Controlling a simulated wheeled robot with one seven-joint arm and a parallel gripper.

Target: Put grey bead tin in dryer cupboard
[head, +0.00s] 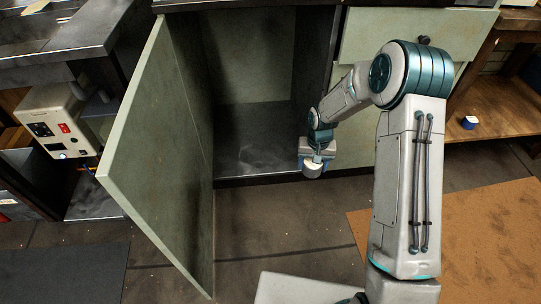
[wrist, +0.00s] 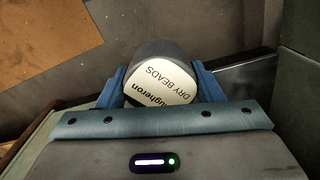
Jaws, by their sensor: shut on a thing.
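The grey bead tin (wrist: 160,56) is a round grey can with a white label reading "DRY BEADS". My gripper (wrist: 160,88) is shut on it, with a blue finger on each side in the wrist view. In the head view my gripper (head: 316,158) is at the right front of the open cupboard, and the tin (head: 312,170) shows small and pale at its end. The dryer cupboard (head: 252,130) is pale green with a dark floor, and its door (head: 165,150) stands open to the left. The cupboard floor looks bare where I see it.
A beige control box (head: 55,120) with a red switch is left of the door. A small blue and white tin (head: 469,122) stands on a wooden shelf at the right. A brown mat (head: 480,240) lies at lower right, and a dark mat (head: 65,275) at lower left.

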